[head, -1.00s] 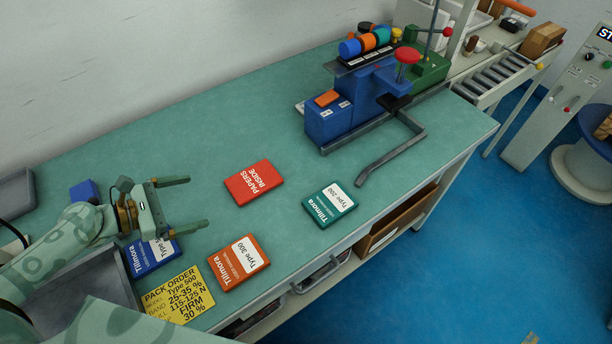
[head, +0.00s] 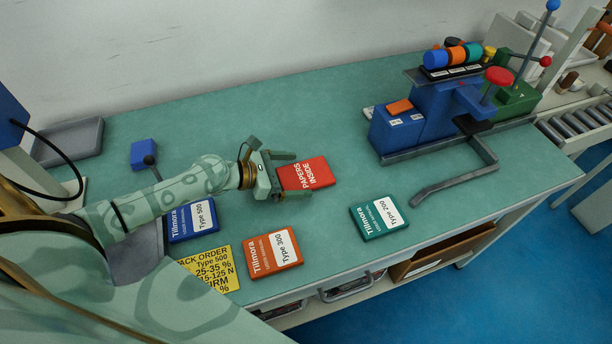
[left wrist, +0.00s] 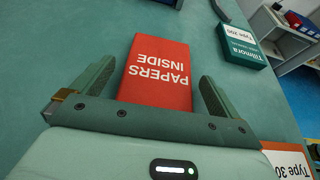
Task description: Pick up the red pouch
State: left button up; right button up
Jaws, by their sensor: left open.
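The red pouch (head: 306,173), marked "PAPERS INSIDE", lies flat on the green bench top. My left gripper (head: 290,176) is open at its left end, with one finger along its far side and one along its near side. In the left wrist view the red pouch (left wrist: 158,72) lies between the two open fingers (left wrist: 155,95) and reaches out past their tips. I cannot tell how high the fingers are above the bench. My right gripper is not in view.
An orange Type 300 pack (head: 273,254), a blue Type 500 pack (head: 193,220) and a teal Type 200 pack (head: 379,218) lie nearby. A yellow order card (head: 213,268) is at the front. A blue machine (head: 420,115) stands right. The bench behind the pouch is clear.

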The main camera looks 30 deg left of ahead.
pick_arm(q)
jog(key=shift+x, duration=0.85)
jog(key=c, duration=0.9)
